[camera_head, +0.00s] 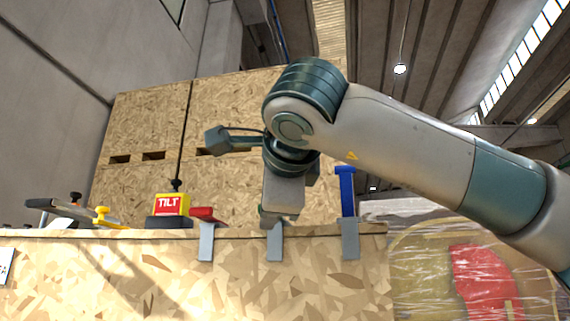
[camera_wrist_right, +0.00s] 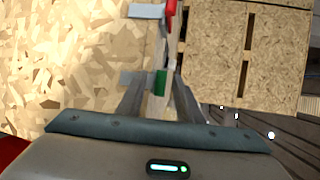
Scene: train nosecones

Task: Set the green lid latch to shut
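The green lid latch (camera_wrist_right: 161,83) shows as a short green handle at the crate's edge in the right wrist view, beside a grey metal plate (camera_wrist_right: 135,77). I see gaps beside the handle, so the fingers look open. In the head view the gripper (camera_head: 277,216) is just above the crate edge. My left gripper is not in view.
A red latch (camera_head: 205,214) lies low to the left, and a blue latch (camera_head: 346,190) stands upright to the right. The OSB crate (camera_head: 180,285) fills the front. A yellow-and-red TILT box (camera_head: 172,205) and a yellow clamp (camera_head: 102,216) are at the left.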

